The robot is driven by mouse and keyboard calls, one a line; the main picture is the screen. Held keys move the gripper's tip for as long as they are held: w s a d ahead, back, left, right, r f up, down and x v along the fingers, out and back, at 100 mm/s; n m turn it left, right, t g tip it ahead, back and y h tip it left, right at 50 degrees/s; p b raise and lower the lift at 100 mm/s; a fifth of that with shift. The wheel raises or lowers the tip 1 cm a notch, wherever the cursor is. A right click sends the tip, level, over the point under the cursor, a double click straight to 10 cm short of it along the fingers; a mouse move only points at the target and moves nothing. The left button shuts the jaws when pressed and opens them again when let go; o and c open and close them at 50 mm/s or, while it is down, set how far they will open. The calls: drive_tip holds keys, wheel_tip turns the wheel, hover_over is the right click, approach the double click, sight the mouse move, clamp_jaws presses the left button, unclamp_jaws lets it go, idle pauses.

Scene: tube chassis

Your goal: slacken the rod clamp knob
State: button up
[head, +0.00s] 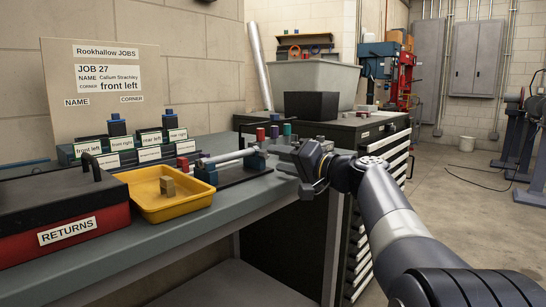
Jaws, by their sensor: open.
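A pale rod (232,156) lies level in a dark fixture on the bench, between a left blue block (206,172) and a right blue block (257,162). Small coloured knobs stand around the right end: a red one (260,134), a purple one (275,131) and a green one (287,129). Which is the rod clamp knob, I cannot tell at this size. My gripper (281,153) is open, just right of the right block, at about rod height. It points left and partly hides what lies behind it. I see nothing held between its fingers.
A yellow tray (148,205) with a small tan block (167,187) sits left of the fixture. A red RETURNS box (70,238) is at front left. Labelled corner blocks (122,142) and a job board (100,75) stand behind. A dark drawer cabinet (390,128) stands behind my gripper.

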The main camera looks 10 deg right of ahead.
drive_tip(key=p+v, duration=0.1)
drive_tip(key=v, duration=0.6)
drive_tip(key=shift+s, duration=0.2)
